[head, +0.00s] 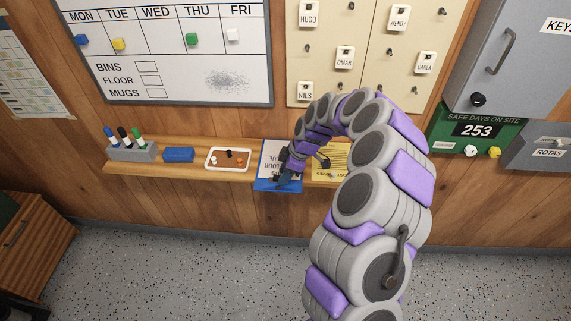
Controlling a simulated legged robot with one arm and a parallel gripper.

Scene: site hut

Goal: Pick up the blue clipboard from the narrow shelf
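The blue clipboard (266,185) lies on the narrow wooden shelf (213,175), its front end reaching over the shelf's front edge. A white sheet with upside-down print is on it. My arm curves in from the lower right. My gripper (283,176), dark and small, is at the right side of the clipboard and covers part of it. I cannot tell whether it touches the clipboard or whether its fingers are apart. A yellow sheet or board (331,172) lies just to the right, partly hidden by my arm.
Left on the shelf are a white tray (210,165) with small pieces, a blue block (179,155) and a grey marker holder (133,152). A whiteboard (174,100) and a name-tag board (311,62) hang above. Open speckled floor (180,255) lies below.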

